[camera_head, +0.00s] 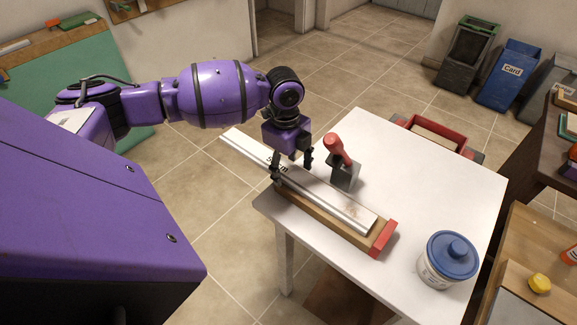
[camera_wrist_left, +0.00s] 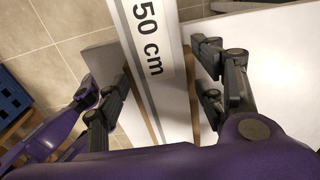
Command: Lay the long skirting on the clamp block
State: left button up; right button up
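The long skirting (camera_head: 330,198) is a pale strip with a "50 cm" label, which also shows in the left wrist view (camera_wrist_left: 158,70). It lies lengthwise along the wooden clamp block (camera_head: 345,233), which has a red end piece. The skirting's far left end sticks out past the block and the table edge. My left gripper (camera_head: 291,170) is over the skirting near the label. In the left wrist view its fingers (camera_wrist_left: 163,90) stand apart on both sides of the skirting, with gaps visible, so it is open. My right gripper is not in view.
The white table (camera_head: 430,180) carries a red-handled tool (camera_head: 341,160) close beside the skirting and a blue-lidded tub (camera_head: 449,258) at the front right. A red tray (camera_head: 437,132) is beyond the table's far edge. The table's middle right is clear.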

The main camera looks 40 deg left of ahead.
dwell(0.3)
pick_arm(q)
notch_tip(320, 180, up, 12)
jog(key=shift+a, duration=0.2)
jog(key=shift+s, duration=0.1)
dwell(0.6)
